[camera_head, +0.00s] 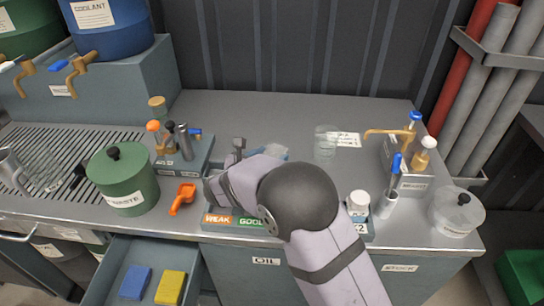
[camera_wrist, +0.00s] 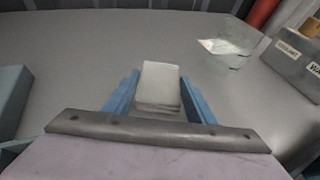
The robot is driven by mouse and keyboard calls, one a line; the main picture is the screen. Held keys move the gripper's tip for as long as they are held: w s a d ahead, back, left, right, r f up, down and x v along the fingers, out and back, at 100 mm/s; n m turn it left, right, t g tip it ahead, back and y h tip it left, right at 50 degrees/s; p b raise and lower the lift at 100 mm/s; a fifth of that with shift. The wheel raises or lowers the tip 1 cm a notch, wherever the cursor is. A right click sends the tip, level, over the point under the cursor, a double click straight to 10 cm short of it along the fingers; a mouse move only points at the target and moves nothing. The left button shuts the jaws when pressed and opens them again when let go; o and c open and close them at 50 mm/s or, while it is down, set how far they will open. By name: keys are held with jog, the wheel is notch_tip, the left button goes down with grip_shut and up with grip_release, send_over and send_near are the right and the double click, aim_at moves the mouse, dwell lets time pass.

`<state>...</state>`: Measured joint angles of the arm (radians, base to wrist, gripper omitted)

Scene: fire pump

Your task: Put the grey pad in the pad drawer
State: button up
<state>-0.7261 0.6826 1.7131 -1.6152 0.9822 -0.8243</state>
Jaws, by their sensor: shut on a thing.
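The grey pad (camera_wrist: 160,84) is a pale block between the blue fingers of my gripper (camera_wrist: 158,98) in the wrist view. My gripper is shut on it, above or at the grey counter; the exact height is hard to tell. In the head view my gripper (camera_head: 272,152) is behind my forearm, which hides most of the pad. The pad drawer (camera_head: 108,282) stands open at the lower left. A blue pad (camera_head: 135,282) and a yellow pad (camera_head: 171,287) lie side by side in it.
A glass beaker (camera_head: 325,144) stands right of my gripper. A green lidded pot (camera_head: 125,180) and an orange object (camera_head: 183,198) are on the left, near the drawer. A tray labelled WEAK and GOOD (camera_head: 218,219) lies under my arm. The back middle counter is clear.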

notch_tip(320, 180, up, 10)
notch_tip(320, 180, up, 12)
jog(key=p, duration=1.2)
send_over(271, 157)
jog(key=shift+s+f, duration=0.1)
jog(key=shift+f, duration=0.1)
jog(key=shift+f+b, duration=4.1)
jog(key=shift+f, duration=6.6)
